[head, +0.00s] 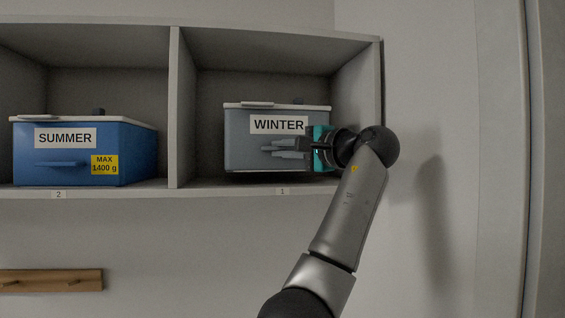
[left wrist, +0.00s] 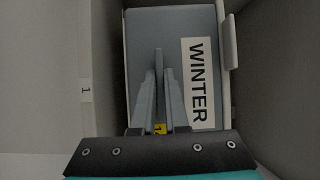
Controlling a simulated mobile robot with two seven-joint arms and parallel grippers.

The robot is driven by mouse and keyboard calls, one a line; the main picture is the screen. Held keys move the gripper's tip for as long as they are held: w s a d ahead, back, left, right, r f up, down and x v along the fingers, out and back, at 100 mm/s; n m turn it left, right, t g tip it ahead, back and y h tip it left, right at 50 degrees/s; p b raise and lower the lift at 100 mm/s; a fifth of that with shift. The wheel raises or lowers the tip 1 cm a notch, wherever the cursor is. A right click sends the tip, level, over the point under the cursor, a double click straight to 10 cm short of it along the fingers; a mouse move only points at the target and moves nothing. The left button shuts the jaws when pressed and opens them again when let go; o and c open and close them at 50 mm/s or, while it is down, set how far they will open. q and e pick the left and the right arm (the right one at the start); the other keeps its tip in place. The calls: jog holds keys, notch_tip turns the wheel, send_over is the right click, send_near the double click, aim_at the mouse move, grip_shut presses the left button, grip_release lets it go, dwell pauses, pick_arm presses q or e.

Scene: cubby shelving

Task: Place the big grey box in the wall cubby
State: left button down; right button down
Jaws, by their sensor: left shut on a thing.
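The big grey box (head: 240,145) has a white lid and a WINTER label. It is upright in the right wall cubby (head: 218,180), marked 1. I cannot tell how far back it sits or whether its base bears fully on the floor. My left gripper (head: 283,148) is at the box's front, shut on its handle. In the left wrist view the fingers (left wrist: 163,92) lie on either side of the handle, before the grey front (left wrist: 142,40). A scrap of yellow label shows between them. My wrist hides the box's lower right part. My right gripper is not in view.
A blue SUMMER box (head: 75,160) with a yellow MAX 1400 g label stands in the left cubby, marked 2. An upright divider (head: 175,110) separates the cubbies. A wooden hook rail (head: 50,280) is on the wall below. Free room shows left of the grey box.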

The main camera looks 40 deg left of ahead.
aim_at(271, 163)
pick_arm(q)
jog(key=shift+f, duration=0.95)
jog(key=shift+w+a+f+p, duration=0.15)
jog(key=shift+f+p, duration=0.15)
jog(key=shift+p, duration=0.25)
jog(key=shift+f, duration=0.15)
jog(key=c, duration=1.3)
grip_release()
jog(key=shift+f, duration=0.15)
jog(key=o, duration=0.4)
